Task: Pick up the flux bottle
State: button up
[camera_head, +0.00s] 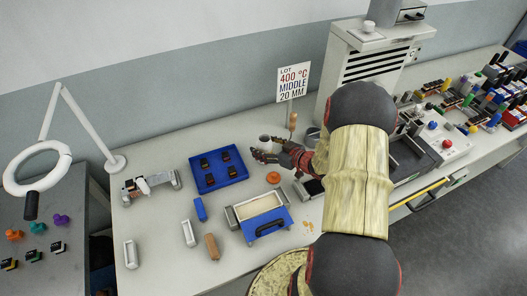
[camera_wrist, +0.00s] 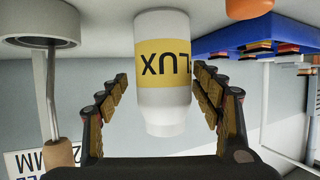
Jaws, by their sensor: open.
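The flux bottle (camera_wrist: 163,95) is white with a yellow band and dark lettering. The wrist view is upside down, and in it the bottle stands upright on the bench top. My gripper (camera_wrist: 159,78) is open, with one finger on each side of the bottle. A gap shows on both sides, wider on the left. In the head view my gripper (camera_head: 268,151) reaches in from the right at the bottle (camera_head: 264,140), whose lower part is partly hidden by the fingers.
A blue tray (camera_head: 207,186) with dark parts lies left of the bottle. An orange round piece (camera_head: 273,177) lies in front. A lot sign (camera_head: 293,83) and a wooden-handled tool (camera_head: 293,121) stand behind and right.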

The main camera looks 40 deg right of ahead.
jog(key=b+x, duration=0.1)
jog(key=x, duration=0.3)
jog(key=shift+w+a+f, duration=0.1)
jog(key=shift+w+a, duration=0.1)
jog(key=shift+a, duration=0.05)
jog(key=shift+c, duration=0.5)
jog(key=c, duration=1.5)
jog(key=shift+c, duration=0.2)
